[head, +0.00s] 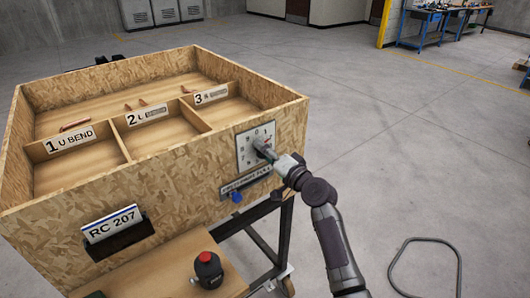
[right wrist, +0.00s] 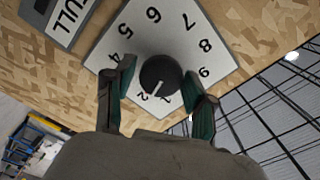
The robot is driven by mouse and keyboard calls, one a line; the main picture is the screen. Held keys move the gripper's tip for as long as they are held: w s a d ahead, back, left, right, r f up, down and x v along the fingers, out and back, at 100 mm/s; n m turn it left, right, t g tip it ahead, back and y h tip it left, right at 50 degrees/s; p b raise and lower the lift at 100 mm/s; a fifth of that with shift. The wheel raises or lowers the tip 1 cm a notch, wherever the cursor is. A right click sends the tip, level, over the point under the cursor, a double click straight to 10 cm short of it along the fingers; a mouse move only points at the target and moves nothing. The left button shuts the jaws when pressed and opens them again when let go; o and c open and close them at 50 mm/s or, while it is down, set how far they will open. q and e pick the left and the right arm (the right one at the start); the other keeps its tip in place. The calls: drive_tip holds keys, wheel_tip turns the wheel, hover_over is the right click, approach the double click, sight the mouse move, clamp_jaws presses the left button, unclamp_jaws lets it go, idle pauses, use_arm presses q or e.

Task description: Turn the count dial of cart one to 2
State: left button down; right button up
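The count dial (head: 246,150) is a white square plate with numerals on the front of the wooden cart (head: 185,180). The numerals 4 to 9 show on the plate (right wrist: 180,38); some lower ones are partly covered. My right gripper (head: 268,153) is at the dial. Its fingers (right wrist: 158,90) stand on either side of the knob, with a small gap visible at the left. My left gripper is out of view.
The cart's top has compartments labelled 1, 2 and 3, with copper pieces inside. A sign reading RC 207 (head: 111,223) is on its front. A red-topped black button (head: 207,268) stands on the lower shelf. A hose loop (head: 425,266) lies on open floor at right.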

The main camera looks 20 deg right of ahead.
drive_tip(key=shift+o, duration=0.4)
drive_tip(key=v, duration=1.2)
